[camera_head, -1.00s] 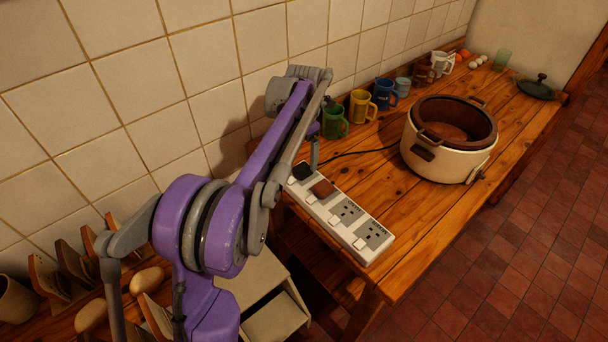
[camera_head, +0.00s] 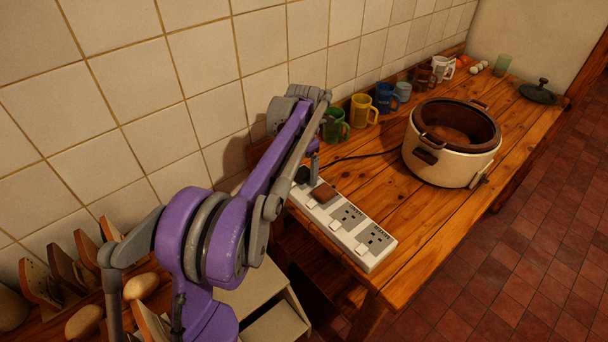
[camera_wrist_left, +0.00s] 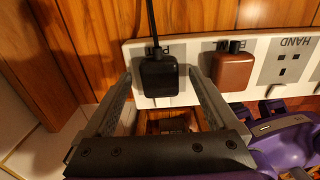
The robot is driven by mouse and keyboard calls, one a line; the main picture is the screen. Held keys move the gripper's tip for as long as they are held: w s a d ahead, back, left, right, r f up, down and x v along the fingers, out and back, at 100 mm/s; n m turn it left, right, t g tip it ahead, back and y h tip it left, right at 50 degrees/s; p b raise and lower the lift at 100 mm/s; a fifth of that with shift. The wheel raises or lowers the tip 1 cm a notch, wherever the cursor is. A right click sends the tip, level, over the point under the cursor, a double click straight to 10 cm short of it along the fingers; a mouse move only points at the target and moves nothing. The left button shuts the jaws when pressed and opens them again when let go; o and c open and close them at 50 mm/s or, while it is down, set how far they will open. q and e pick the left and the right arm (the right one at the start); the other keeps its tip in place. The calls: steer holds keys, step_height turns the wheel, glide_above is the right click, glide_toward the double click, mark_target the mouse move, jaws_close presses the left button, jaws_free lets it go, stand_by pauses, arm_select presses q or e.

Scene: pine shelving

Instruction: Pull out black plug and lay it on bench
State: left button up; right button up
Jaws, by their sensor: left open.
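The black plug (camera_head: 301,175) sits in the far-end socket of the white power strip (camera_head: 337,229) on the wooden bench (camera_head: 430,225). In the left wrist view the black plug (camera_wrist_left: 159,82) has its cord running up and away. My left gripper (camera_head: 314,167) is over that end of the strip. In the left wrist view its two fingers (camera_wrist_left: 159,74) are open, one on each side of the black plug, with gaps visible. Whether the fingertips reach down level with the plug's body is hard to tell. My right gripper is out of view.
A brown plug (camera_wrist_left: 233,68) sits in the neighbouring socket, close to one finger. Two sockets nearer the bench's front are empty. A cream cooker (camera_head: 450,165) stands to the right. Mugs (camera_head: 363,110) line the tiled wall. The bench between strip and cooker is clear.

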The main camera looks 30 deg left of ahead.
mark_target(303, 171)
arm_select(q)
steer(key=shift+c, duration=0.3)
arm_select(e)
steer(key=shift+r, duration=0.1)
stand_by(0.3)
arm_select(q)
jaws_close()
steer(key=shift+r, duration=0.2)
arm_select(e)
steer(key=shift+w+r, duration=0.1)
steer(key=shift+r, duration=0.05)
arm_select(q)
steer(key=shift+r+p, duration=1.8)
steer(key=shift+r, duration=1.05)
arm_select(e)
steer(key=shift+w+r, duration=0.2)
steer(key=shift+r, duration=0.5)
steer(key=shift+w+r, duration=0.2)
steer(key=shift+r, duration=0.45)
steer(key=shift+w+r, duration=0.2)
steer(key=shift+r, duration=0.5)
